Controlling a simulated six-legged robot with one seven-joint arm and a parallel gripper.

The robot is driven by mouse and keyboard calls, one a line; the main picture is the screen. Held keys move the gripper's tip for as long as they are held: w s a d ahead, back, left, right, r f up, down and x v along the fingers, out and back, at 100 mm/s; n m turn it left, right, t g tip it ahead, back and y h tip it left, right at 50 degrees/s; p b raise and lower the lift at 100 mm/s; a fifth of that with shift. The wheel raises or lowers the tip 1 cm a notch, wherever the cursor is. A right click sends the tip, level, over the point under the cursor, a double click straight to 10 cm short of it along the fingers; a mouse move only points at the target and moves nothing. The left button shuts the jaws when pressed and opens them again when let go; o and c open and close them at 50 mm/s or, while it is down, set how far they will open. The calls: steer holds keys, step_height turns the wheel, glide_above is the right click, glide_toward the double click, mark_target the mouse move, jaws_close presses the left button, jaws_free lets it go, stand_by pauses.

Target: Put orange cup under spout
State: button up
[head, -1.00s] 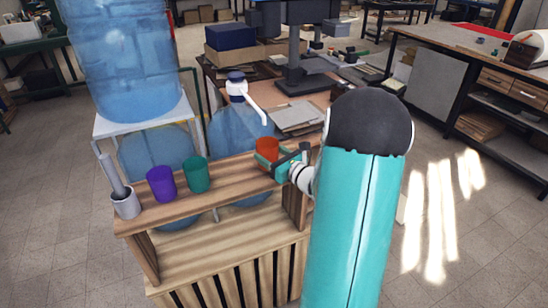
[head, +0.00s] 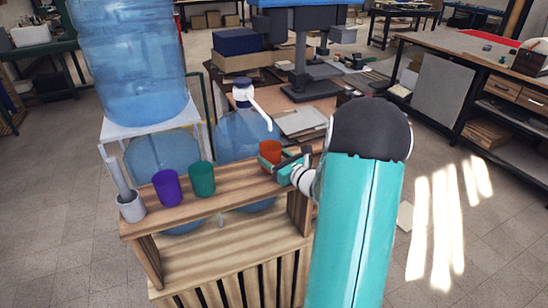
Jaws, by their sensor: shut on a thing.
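The orange cup (head: 270,152) is upright at the right part of the wooden shelf top. My gripper (head: 272,165) is shut on it from the right and front, with the jaws hiding its lower part. I cannot tell whether its base touches the shelf. The white spout (head: 262,112) juts right and down from the pump (head: 243,92) on a blue water bottle (head: 240,138) behind the shelf. In the picture its tip is just above and behind the cup.
A purple cup (head: 166,188) and a green cup (head: 202,180) stand on the wooden shelf (head: 232,190), left of my gripper. A grey container with a handle (head: 130,207) is at its left end. A large water bottle (head: 130,70) stands on a white stand behind.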

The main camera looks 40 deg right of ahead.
steer(key=shift+f, duration=0.35)
steer(key=o, duration=1.1)
steer(key=shift+c, duration=0.2)
steer(key=s, duration=1.3)
steer(key=shift+s, duration=0.4)
